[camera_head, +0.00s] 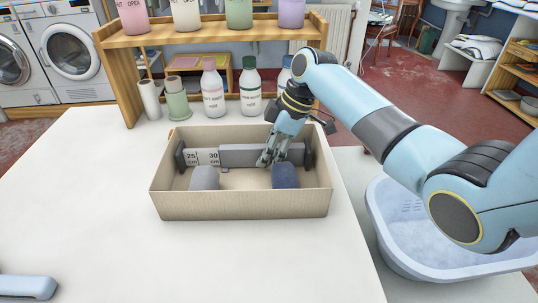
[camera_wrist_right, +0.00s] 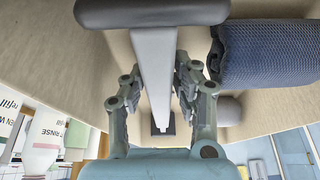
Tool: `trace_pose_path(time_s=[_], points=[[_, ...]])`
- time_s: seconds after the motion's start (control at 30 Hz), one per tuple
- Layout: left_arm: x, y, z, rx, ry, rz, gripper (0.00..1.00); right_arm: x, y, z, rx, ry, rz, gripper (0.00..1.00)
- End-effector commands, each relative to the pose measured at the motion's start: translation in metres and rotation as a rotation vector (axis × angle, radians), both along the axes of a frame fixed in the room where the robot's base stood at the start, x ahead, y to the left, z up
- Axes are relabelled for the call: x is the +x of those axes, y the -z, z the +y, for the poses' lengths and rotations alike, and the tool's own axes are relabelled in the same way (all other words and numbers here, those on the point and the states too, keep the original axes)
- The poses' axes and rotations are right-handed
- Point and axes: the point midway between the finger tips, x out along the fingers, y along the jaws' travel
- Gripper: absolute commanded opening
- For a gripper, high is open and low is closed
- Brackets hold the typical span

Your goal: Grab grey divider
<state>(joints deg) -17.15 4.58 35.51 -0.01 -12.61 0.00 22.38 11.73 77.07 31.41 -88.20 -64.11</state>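The grey divider (camera_head: 238,153) spans the inside of the beige box (camera_head: 240,208) from left to right, with dark end pieces and a white scale marked 25 and 30 on its left part. My right gripper (camera_head: 268,160) reaches down into the box at the divider's right half. In the right wrist view, the divider's light bar (camera_wrist_right: 153,65) runs between the two fingers of the right gripper (camera_wrist_right: 158,100). Gaps show on both sides of the bar, so the fingers look open around it. My left gripper is out of view.
A grey roll (camera_head: 205,178) and a navy roll (camera_head: 285,177) lie in the box's front part. Bottles (camera_head: 213,92) stand behind it under a wooden shelf (camera_head: 210,38). A blue basket (camera_head: 400,240) is at the right.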

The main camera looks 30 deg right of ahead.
Motion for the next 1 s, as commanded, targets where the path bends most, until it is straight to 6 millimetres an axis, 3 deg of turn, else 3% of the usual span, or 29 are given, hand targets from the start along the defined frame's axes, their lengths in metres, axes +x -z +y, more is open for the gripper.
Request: trace_pose_path(time_s=[0.03, 0.2, 0.57, 0.67, 1.0], points=[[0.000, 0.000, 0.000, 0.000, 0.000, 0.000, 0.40, 0.000, 0.000, 0.000, 0.000, 0.000, 0.000, 0.20], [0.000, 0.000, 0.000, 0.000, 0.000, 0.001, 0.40, 0.000, 0.000, 0.000, 0.000, 0.000, 0.000, 0.00], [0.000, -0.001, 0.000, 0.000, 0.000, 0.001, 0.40, 0.000, -0.003, 0.000, -0.001, -0.001, -0.001, 0.00], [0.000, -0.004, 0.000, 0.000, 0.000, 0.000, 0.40, 0.001, -0.016, 0.000, -0.001, 0.000, -0.004, 0.00], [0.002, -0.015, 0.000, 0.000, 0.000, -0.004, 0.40, 0.001, -0.084, 0.000, 0.000, -0.001, -0.004, 0.00]])
